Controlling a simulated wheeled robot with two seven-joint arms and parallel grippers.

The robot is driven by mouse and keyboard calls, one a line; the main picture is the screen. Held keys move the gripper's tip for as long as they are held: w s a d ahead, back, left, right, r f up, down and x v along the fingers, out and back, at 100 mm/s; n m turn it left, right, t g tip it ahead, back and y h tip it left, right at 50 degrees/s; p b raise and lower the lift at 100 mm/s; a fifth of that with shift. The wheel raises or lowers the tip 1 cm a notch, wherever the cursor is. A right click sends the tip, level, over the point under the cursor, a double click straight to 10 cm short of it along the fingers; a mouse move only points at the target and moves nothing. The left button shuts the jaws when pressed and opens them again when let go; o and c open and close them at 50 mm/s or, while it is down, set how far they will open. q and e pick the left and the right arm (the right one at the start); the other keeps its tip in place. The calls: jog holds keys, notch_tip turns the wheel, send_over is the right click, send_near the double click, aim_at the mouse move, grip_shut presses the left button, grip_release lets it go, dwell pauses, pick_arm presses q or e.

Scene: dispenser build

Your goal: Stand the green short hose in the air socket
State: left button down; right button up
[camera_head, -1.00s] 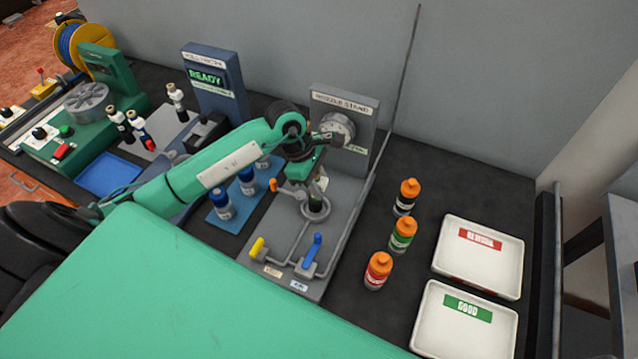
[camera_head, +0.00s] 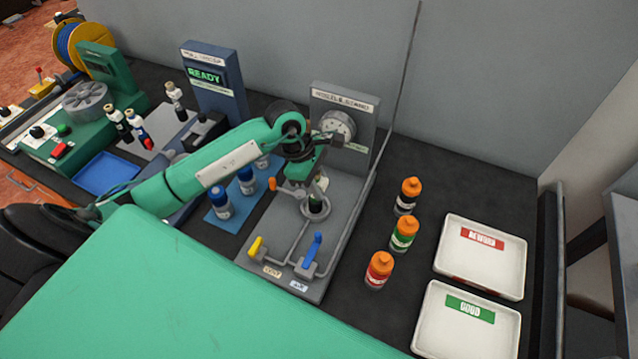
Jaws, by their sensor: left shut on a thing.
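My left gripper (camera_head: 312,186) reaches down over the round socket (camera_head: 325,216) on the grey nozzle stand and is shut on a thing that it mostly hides. A small dark green piece, which looks like the green short hose (camera_head: 316,205), shows just below the fingers, inside the ring of the socket. It looks about upright. I cannot tell whether it rests on the bottom of the socket. The blue lever (camera_head: 315,247) on the stand is beside the label that seems to read AIR. My right gripper is not in view.
The stand's upright panel (camera_head: 345,105) with a dial is close behind the gripper. A yellow lever (camera_head: 257,247) is at the front left. Several orange-capped bottles (camera_head: 404,233) and two white trays (camera_head: 482,257) are to the right. Blue bottles (camera_head: 222,203) stand left of the stand.

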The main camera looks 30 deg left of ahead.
pick_arm(q)
jog(key=shift+f, duration=0.2)
jog(key=c, duration=1.5)
grip_release()
jog(key=shift+o, duration=0.2)
jog(key=shift+a+r, duration=0.25)
jog(key=shift+r, duration=0.35)
jog(key=shift+p+v, duration=0.7)
jog(key=shift+v, duration=1.35)
jog(key=p+v, duration=0.1)
jog(key=v, duration=0.4)
jog(key=shift+s+a+r, duration=0.1)
jog(key=shift+a+r, duration=0.05)
jog(key=shift+r, duration=0.15)
jog(key=shift+s+f, duration=0.1)
